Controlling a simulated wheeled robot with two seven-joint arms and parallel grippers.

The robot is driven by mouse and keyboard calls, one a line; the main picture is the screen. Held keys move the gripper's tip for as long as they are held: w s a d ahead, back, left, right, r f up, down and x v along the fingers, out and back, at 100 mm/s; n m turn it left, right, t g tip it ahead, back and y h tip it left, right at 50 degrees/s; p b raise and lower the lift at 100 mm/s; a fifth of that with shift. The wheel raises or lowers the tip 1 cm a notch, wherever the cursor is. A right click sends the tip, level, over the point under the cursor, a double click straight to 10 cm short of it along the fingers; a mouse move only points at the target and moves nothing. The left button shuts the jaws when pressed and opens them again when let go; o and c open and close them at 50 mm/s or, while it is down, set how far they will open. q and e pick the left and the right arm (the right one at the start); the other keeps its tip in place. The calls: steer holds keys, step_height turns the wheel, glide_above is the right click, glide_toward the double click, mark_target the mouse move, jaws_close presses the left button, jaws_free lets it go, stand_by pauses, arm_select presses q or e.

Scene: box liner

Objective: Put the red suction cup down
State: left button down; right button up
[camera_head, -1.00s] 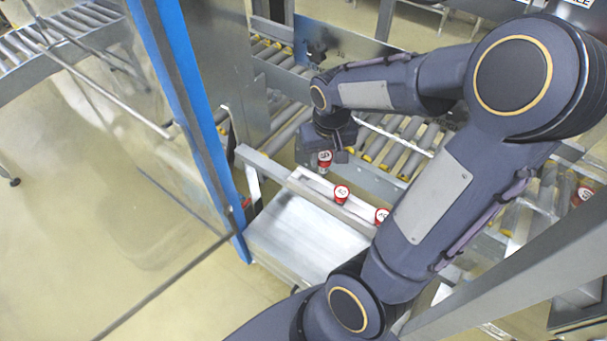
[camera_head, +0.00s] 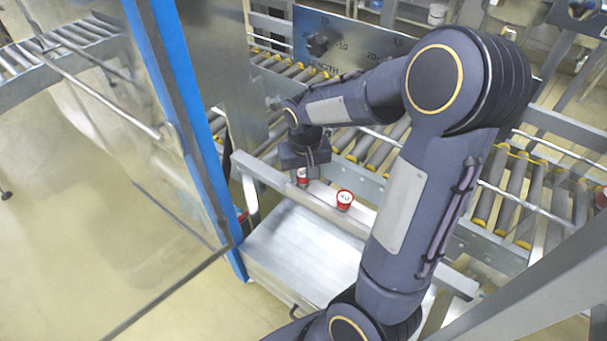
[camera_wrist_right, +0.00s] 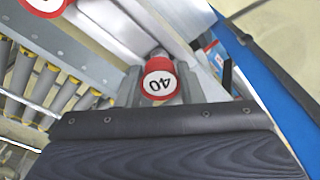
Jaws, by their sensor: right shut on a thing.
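My right gripper (camera_head: 305,172) is shut on a red suction cup (camera_head: 302,177) with a white face. In the right wrist view the held cup (camera_wrist_right: 159,80) shows the number 40 between the fingers. I cannot tell whether the held cup touches the ledge. A second red cup (camera_head: 344,200) marked 40 stands on the ledge to the right of the gripper; it also shows in the right wrist view (camera_wrist_right: 45,5). My left gripper is not in view.
A roller conveyor (camera_head: 380,150) runs behind the ledge. A blue post (camera_head: 180,110) and a clear panel (camera_head: 90,150) stand close on the left. A metal plate (camera_head: 305,250) lies in front of and below the ledge.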

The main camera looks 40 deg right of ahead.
steer(key=shift+f, duration=0.1)
steer(key=shift+f+b, duration=0.3)
steer(key=shift+b, duration=0.05)
steer(key=o, duration=1)
steer(key=shift+r, duration=0.15)
steer(key=shift+r+p, duration=0.35)
steer(key=shift+p, duration=0.1)
steer(key=r, duration=0.4)
steer(key=s+r, duration=0.1)
steer(key=r, duration=0.6)
steer(key=shift+s+a+r+p, duration=0.2)
steer(key=shift+a+r+p, duration=0.1)
steer(key=shift+r+p, duration=0.1)
steer(key=shift+f, duration=0.1)
